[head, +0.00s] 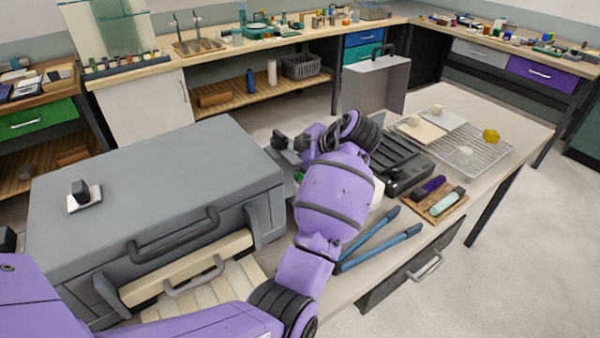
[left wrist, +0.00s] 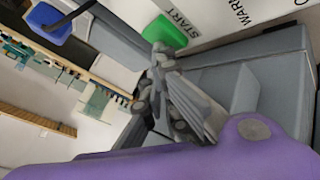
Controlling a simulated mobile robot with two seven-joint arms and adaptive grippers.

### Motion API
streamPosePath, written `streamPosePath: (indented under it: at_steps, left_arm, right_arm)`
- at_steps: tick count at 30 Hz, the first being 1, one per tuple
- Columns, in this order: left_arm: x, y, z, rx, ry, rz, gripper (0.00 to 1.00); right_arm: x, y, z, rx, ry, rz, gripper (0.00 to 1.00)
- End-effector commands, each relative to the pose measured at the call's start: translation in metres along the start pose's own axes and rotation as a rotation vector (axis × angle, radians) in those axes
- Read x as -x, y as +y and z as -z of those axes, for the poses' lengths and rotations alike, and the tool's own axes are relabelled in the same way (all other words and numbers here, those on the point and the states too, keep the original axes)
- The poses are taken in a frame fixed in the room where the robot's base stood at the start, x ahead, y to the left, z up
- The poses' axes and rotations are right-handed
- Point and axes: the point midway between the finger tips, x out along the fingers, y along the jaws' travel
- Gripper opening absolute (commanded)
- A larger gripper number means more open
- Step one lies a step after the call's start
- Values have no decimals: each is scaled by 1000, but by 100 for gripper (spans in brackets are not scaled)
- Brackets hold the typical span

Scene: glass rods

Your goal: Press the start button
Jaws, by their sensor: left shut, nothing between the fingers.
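The green start button (left wrist: 166,34) shows in the left wrist view beside a white panel (left wrist: 215,14) printed START. In the head view only a sliver of green (head: 299,177) shows beneath my left arm. My left gripper (head: 288,146) is at the right end of the big grey machine (head: 150,150). Its fingers are shut and empty. In the left wrist view the fingertips (left wrist: 160,52) overlap the button's near edge; I cannot tell whether they touch it. My right gripper is not in view.
Blue-handled bars (head: 385,248) lie right of my forearm. Behind them are a black case (head: 405,176), a wire rack (head: 470,150) and a wooden tray (head: 448,209). The grey machine has a dark front handle (head: 175,245). Bench space right of the rack is clear.

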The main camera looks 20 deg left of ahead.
Motion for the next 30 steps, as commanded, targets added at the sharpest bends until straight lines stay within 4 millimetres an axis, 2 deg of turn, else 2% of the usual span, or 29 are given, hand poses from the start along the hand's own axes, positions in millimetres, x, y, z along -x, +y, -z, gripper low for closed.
streamPosePath:
  at_steps: [22,30]
  left_arm:
    - [-4,-4,-3,-1,0,2,0]
    - [4,3,3,1,-1,0,0]
  right_arm:
    - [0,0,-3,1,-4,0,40]
    - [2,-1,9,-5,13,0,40]
